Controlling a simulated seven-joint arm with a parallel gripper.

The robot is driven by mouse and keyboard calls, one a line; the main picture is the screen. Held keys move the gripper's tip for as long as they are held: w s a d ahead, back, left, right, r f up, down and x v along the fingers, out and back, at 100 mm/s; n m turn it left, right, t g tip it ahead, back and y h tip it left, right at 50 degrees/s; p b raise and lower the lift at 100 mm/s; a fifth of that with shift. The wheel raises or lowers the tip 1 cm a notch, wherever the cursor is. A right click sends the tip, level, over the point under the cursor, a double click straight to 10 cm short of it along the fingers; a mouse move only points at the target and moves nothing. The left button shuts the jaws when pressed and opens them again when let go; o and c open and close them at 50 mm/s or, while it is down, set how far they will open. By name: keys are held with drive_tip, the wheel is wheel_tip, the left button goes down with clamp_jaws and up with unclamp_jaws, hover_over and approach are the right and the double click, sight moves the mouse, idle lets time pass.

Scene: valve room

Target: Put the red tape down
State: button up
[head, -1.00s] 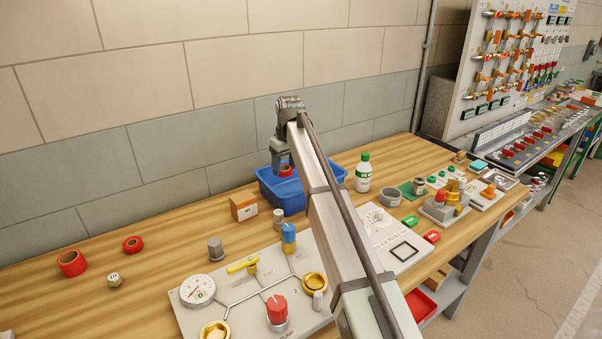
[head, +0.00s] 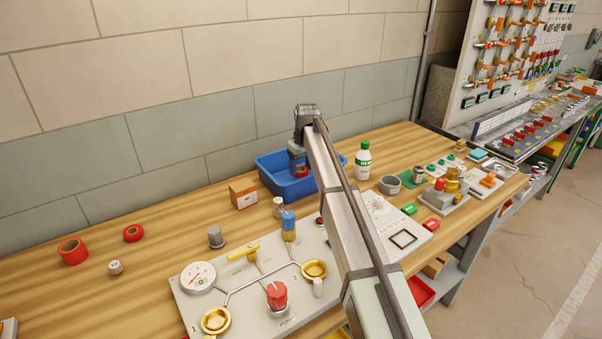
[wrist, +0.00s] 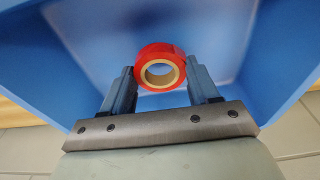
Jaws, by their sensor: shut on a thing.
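A red tape roll (wrist: 149,53) with a tan core is held between the fingers of my gripper (wrist: 160,76), which is shut on it. The blue bin (wrist: 85,45) surrounds the tape in the wrist view. In the head view my gripper (head: 299,162) is at the mouth of the blue bin (head: 288,190), and the held tape shows as a small red patch (head: 302,172) there. Whether the tape touches the bin floor, I cannot tell. Two other red tape rolls, a larger (head: 70,256) and a smaller (head: 133,233), lie on the table at the left.
An orange-brown box (head: 243,195) stands left of the bin and a white bottle with a green cap (head: 363,160) stands right of it. A panel with a gauge (head: 198,277) and knobs lies in front. The wall is close behind. Bare wood lies at the left.

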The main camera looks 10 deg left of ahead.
sight(301, 169)
drive_tip(key=shift+f, duration=1.4)
drive_tip(key=shift+f, duration=0.1)
drive_tip(key=o, duration=1)
drive_tip(key=r, duration=0.4)
drive_tip(key=s+r, duration=0.1)
drive_tip(key=r, duration=0.3)
drive_tip(key=d+r, duration=0.1)
drive_tip(key=r, duration=0.3)
drive_tip(key=shift+s+d, duration=0.1)
drive_tip(key=shift+s, duration=0.05)
